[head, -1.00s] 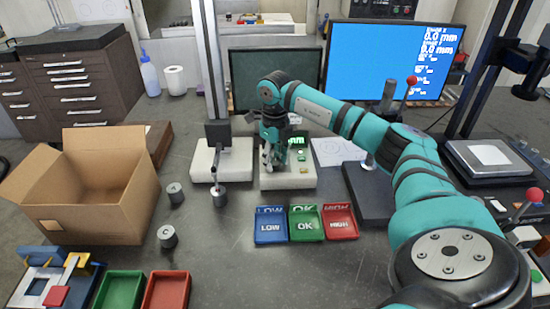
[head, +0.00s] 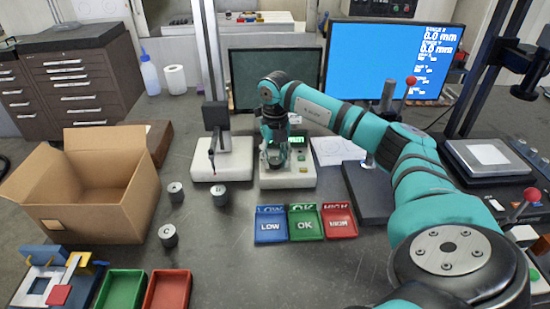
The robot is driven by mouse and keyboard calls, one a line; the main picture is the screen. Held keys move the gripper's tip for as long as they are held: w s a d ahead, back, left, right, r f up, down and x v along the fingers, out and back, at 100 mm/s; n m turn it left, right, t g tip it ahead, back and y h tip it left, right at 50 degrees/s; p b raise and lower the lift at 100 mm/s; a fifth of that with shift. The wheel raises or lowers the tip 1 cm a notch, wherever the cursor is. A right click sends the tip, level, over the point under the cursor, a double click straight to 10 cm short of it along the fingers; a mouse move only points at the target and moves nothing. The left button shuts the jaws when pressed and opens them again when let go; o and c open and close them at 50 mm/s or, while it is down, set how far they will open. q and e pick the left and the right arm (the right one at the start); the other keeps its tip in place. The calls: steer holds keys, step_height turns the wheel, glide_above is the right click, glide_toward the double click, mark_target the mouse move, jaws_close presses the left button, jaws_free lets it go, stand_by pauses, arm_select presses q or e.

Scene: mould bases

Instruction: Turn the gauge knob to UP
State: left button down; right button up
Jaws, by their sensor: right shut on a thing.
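The gauge stands at centre left in the head view, with a white base (head: 203,174), a tall column and a dark gauge head (head: 215,117) carrying a thin probe. Beside it on the right is a white control box (head: 292,180) with a green-lit display (head: 297,140) and small buttons. My right gripper (head: 274,163) points down over the left part of this box and is shut on the gauge knob, which the fingers mostly hide. I cannot read the knob's setting. My left gripper is not in view.
Several grey cylinders (head: 175,192) stand on the table near the gauge. LOW (head: 270,240), OK (head: 304,238) and HIGH (head: 338,236) trays lie in front of the box. An open cardboard box (head: 105,215) is at left. A blue-screen monitor (head: 375,60) stands behind.

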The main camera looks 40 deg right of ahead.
mark_target(275, 160)
steer(key=shift+w+r, duration=0.1)
steer(key=shift+r, duration=0.1)
steer(key=o, duration=1.1)
steer(key=shift+f, duration=0.1)
steer(key=shift+o, duration=0.2)
step_height(275, 160, up, 12)
